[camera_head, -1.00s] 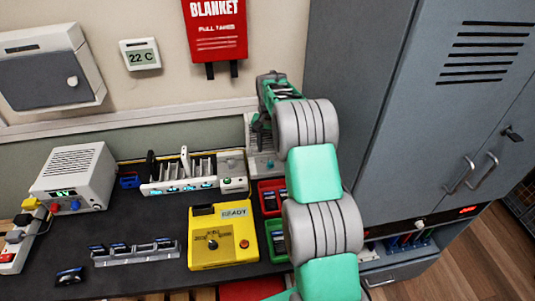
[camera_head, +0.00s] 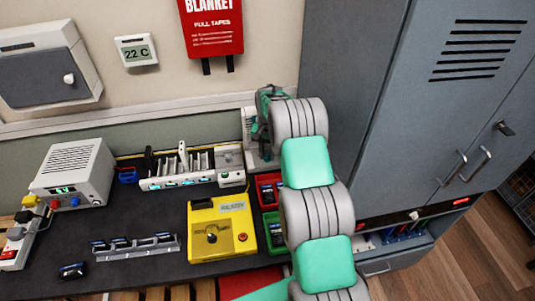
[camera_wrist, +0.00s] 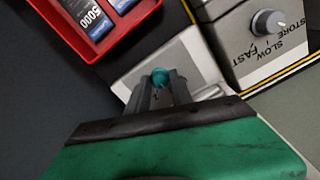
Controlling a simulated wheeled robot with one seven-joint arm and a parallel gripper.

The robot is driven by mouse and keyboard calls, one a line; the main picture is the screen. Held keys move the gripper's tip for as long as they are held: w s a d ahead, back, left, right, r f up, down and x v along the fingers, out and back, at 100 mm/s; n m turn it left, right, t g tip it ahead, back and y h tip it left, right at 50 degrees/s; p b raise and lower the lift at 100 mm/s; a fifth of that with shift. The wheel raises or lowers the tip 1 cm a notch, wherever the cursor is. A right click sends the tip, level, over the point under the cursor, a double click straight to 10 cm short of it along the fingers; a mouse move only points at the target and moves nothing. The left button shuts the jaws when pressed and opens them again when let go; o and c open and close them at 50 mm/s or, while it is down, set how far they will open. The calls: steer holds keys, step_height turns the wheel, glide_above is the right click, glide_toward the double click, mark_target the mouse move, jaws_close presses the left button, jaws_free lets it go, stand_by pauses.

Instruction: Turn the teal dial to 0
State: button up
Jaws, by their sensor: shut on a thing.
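The teal dial (camera_wrist: 160,77) shows in the wrist view as a small round knob on a pale grey device (camera_wrist: 195,55). My gripper (camera_wrist: 163,88) is at the dial, its two fingers closed around it. The dial's scale and pointer cannot be read because the fingers and hand cover much of that area. In the head view the pale device (camera_head: 249,125) stands at the back of the bench by the cabinet. My arm hides most of it there, along with the dial.
A red tray (camera_head: 259,182) and a green tray (camera_head: 268,219) lie close in front. A grey unit with a SLOW/FAST knob (camera_wrist: 267,22) is beside the device. A yellow tester (camera_head: 205,247) and a slotted rack (camera_head: 228,179) stand to the left. A tall cabinet (camera_head: 350,110) bounds the right.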

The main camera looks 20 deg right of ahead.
jaws_close()
steer(key=shift+n+b, duration=0.3)
steer(key=shift+b, duration=0.1)
steer(key=shift+f+n+b, duration=0.2)
steer(key=shift+n+b, duration=1)
steer(key=shift+b, duration=0.05)
steer(key=n+b, duration=0.2)
steer(key=n, duration=0.1)
steer(key=shift+r, duration=0.1)
steer(key=shift+r+n+b, duration=0.1)
steer(key=shift+n+b, duration=0.55)
steer(key=shift+n, duration=0.85)
steer(key=o, duration=0.6)
jaws_free()
